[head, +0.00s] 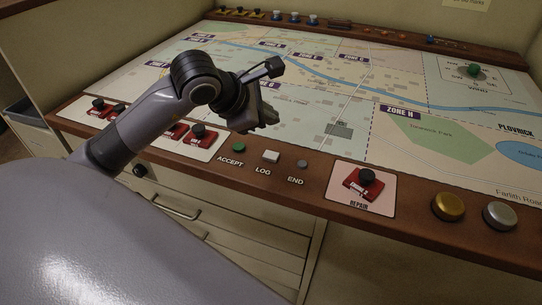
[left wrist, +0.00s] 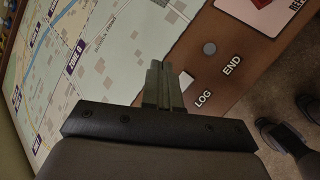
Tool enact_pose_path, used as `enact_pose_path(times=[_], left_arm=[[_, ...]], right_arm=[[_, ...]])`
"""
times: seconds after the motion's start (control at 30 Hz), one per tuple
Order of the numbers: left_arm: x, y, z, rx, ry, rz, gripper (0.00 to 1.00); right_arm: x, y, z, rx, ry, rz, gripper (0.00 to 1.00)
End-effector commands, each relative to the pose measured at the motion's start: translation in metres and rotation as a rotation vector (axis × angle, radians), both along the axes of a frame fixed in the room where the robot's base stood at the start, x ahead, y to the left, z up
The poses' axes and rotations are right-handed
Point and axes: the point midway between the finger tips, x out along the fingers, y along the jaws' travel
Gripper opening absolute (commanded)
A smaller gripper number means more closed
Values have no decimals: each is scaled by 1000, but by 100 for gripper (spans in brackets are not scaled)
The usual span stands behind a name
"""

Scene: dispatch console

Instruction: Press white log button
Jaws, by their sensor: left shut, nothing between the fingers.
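The white log button (head: 270,157) is a small white square key on the brown console edge, above the label LOG. It sits between the green accept button (head: 239,147) and the grey end button (head: 301,165). My left gripper (head: 268,122) is above the map, just behind the log button, with its fingers shut and empty. In the left wrist view the shut fingers (left wrist: 157,70) point up the picture, and the log button (left wrist: 186,81) shows just right of them, partly hidden. I cannot tell whether they touch it. My right gripper is not in view.
A red repair switch (head: 363,184) with a black knob stands right of the end button. Gold (head: 448,207) and silver (head: 499,215) buttons are further right. Red switches (head: 198,136) line the edge at left. The map (head: 300,112) behind is flat and mostly clear.

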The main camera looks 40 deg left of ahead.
Motion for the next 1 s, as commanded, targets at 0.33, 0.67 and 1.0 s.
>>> enact_pose_path(times=[0.33,0.67,1.0], left_arm=[[0,0,-55,-1,-1,-1,0],[0,0,-71,-1,0,0,0],[0,0,-70,-1,0,0,0]], right_arm=[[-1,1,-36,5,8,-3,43],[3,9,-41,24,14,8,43],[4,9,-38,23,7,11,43]])
